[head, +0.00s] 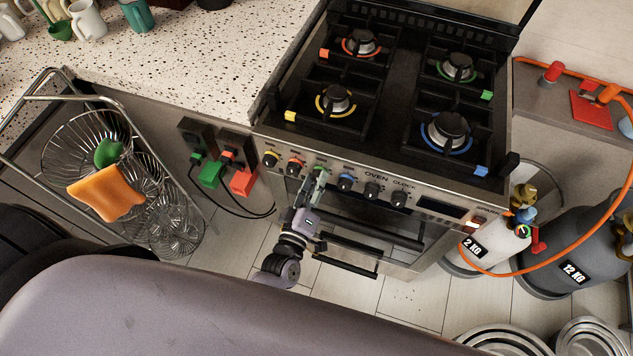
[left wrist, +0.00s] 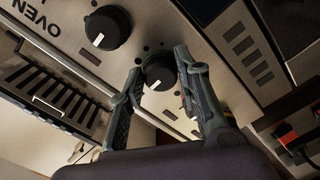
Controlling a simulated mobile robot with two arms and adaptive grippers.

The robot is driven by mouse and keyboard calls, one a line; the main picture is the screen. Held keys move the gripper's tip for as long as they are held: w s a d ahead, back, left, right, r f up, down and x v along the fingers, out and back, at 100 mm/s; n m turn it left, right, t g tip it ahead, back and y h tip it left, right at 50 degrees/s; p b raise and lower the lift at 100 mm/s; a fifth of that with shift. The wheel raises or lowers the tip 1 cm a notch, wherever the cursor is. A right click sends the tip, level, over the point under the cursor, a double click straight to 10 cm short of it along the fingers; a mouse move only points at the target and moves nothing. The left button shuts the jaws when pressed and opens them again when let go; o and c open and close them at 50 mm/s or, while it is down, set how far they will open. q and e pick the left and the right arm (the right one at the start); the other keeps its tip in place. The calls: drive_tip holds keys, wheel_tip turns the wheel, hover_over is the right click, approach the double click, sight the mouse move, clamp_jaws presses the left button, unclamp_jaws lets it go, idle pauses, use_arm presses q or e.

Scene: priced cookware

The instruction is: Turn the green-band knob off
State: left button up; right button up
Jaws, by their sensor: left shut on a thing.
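The green-band knob (left wrist: 157,74) is a dark round knob with a white mark on the stove's front panel (head: 330,181). In the left wrist view it sits between the two fingers of my left gripper (left wrist: 160,68), which is shut on it from both sides. In the head view my left gripper (head: 319,178) reaches up to the panel and largely hides this knob. The blue-band knob (head: 346,183) is just to its right. The orange-band knob (head: 295,166) and yellow-band knob (head: 270,158) are to its left. The green-ringed burner (head: 458,68) is at the back right.
Plugs and sockets with cables (head: 218,165) are left of the stove. A wire rack (head: 85,145) with an orange cloth (head: 106,193) stands further left. Gas cylinders (head: 575,255) with an orange hose stand at the right. The oven handle (head: 345,265) juts out below the panel.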

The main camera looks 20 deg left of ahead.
use_arm(q)
drive_tip(key=o, duration=1.1)
drive_tip(key=shift+o, duration=0.2)
drive_tip(key=s, duration=1.2)
drive_tip(key=shift+a, duration=0.25)
drive_tip(key=s+a+f+m+g+h, duration=0.1)
drive_tip(key=s+f+m+g, duration=0.3)
drive_tip(key=f, duration=0.9)
drive_tip(key=s+a+f+m+g+h, duration=0.1)
drive_tip(key=s+f+m+g, duration=0.35)
drive_tip(key=f, duration=0.75)
drive_tip(key=s+a+f+m+g+y, duration=0.1)
drive_tip(key=s+a+f+m+g, duration=0.1)
drive_tip(key=s+a+f+g, duration=0.2)
drive_tip(key=s+a+f+m+g+y, duration=0.1)
drive_tip(key=s+a+f+m+g, duration=0.2)
drive_tip(key=s+f, duration=0.5)
drive_tip(key=s+a+g, duration=0.1)
drive_tip(key=s, duration=0.3)
drive_tip(key=shift+s+f+y, duration=0.3)
drive_tip(key=shift+s, duration=0.05)
